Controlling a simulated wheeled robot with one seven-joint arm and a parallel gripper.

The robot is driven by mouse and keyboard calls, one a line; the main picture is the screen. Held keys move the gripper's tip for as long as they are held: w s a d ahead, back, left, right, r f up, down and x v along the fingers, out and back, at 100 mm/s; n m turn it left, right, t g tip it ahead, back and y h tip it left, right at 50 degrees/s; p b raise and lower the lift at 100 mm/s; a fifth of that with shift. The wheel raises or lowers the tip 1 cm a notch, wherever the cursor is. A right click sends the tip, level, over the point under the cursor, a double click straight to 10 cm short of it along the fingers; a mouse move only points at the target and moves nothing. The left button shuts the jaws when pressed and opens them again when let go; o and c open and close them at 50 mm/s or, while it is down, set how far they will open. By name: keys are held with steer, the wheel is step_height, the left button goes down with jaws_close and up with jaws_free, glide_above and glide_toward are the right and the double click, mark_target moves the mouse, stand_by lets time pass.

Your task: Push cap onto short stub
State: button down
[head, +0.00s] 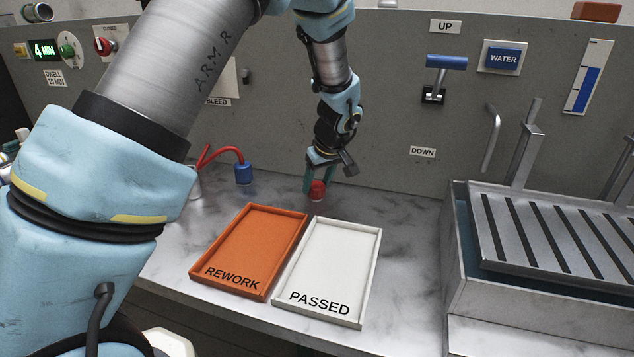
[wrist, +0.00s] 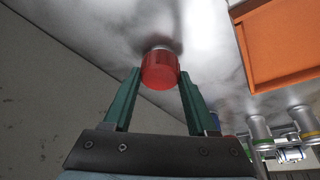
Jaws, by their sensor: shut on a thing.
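A red cap (head: 317,189) sits between the green fingertips of my gripper (head: 319,181), over the counter behind the trays. In the wrist view the cap (wrist: 160,73) is between the tips of my gripper (wrist: 158,82), which is shut on it. A pale metallic rim (wrist: 159,47) shows just beyond the cap, against the marble counter; it looks like the short stub, mostly hidden by the cap. I cannot tell how far the cap sits over it.
An orange REWORK tray (head: 212,283) and a white PASSED tray (head: 374,262) lie empty in front. A red hose (head: 225,150) with a blue fitting (head: 243,174) is to the left. A slatted tank (head: 461,262) stands right. Several metal cylinders (wrist: 258,128) show in the wrist view.

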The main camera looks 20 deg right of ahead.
steer(key=shift+c, duration=0.6)
jaws_free()
steer(key=shift+f, duration=0.1)
steer(key=b+v, duration=0.2)
steer(key=v, duration=0.9)
steer(key=shift+w, duration=0.1)
